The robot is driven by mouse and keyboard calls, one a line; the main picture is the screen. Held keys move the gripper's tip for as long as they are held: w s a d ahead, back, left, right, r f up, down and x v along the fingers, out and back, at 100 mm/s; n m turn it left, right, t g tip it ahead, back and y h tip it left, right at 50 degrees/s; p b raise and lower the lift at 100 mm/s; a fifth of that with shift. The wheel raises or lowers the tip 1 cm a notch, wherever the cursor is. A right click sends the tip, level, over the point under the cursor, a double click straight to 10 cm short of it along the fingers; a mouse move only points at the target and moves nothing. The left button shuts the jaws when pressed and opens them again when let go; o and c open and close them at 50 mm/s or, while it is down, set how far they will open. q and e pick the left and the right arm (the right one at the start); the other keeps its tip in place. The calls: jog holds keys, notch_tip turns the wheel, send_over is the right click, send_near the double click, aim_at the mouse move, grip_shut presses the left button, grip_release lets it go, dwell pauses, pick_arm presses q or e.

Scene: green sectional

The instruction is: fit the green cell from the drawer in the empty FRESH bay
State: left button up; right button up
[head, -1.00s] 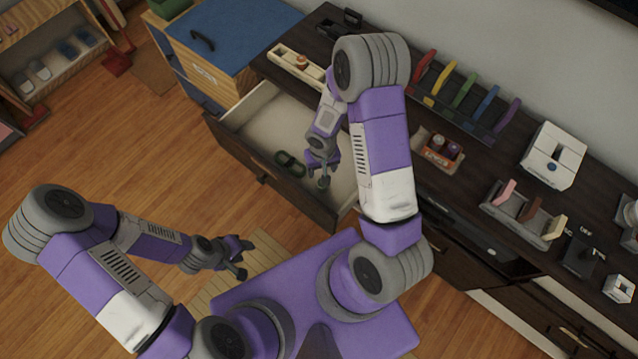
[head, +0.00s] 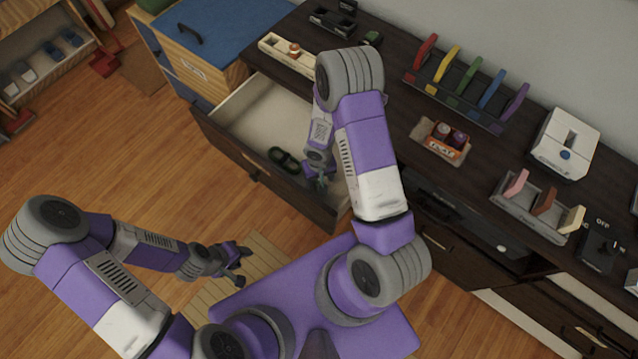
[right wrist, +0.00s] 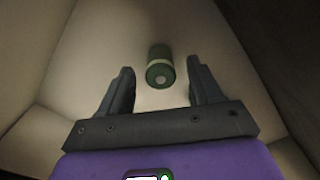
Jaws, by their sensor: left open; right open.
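The green cell (right wrist: 160,68) lies in the drawer, with a pale band and its round end toward me. In the right wrist view it is between and slightly beyond the open fingers of my right gripper (right wrist: 162,85), with gaps on both sides. In the head view my right gripper (head: 322,182) reaches down inside the open drawer (head: 262,108). My left gripper (head: 240,265) is open and empty, away from the furniture at lower left. A cream holder (head: 272,46) at the counter's far left has an orange-brown piece in it. I cannot read a FRESH label.
A dark green looped object (head: 284,160) lies in the drawer left of my right gripper. An orange box (head: 447,150) labelled FLAT holds two cells. A rack of coloured pieces (head: 465,95), a white device (head: 565,145) and a pastel rack (head: 535,210) stand on the counter.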

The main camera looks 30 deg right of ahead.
grip_shut()
dwell(0.4)
